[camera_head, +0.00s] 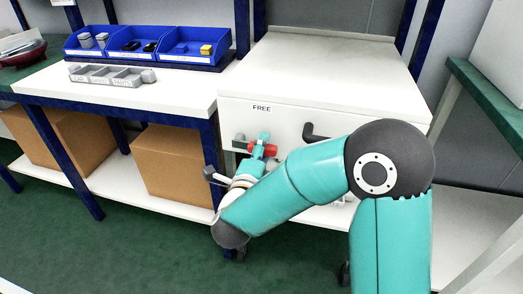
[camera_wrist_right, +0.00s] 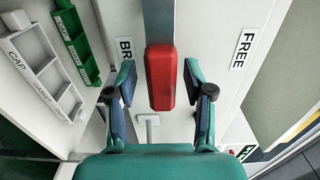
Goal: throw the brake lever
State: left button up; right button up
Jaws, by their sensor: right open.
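The brake lever's red handle (camera_wrist_right: 160,78) stands out from the white front panel in the right wrist view. It also shows small in the head view (camera_head: 270,151). My right gripper (camera_wrist_right: 160,84) is open, with one finger on each side of the red handle and visible gaps between. In the head view my right gripper (camera_head: 259,153) is at the front of the white cabinet (camera_head: 330,75), partly hidden by its own wrist. A "FREE" label (camera_wrist_right: 242,50) is right of the handle; a label starting "BR" (camera_wrist_right: 125,48) is partly covered by a finger. My left gripper is not in view.
A black handle (camera_head: 318,133) sticks out of the cabinet front, close to my right arm. Left is a white bench (camera_head: 150,97) with blue bins (camera_head: 150,45) and a grey labelled tray (camera_head: 110,76). Cardboard boxes (camera_head: 172,170) stand on the shelf below.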

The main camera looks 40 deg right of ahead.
grip_shut()
jog(key=shift+a, duration=0.2)
jog(key=shift+d, duration=0.15)
jog(key=shift+w, duration=0.15)
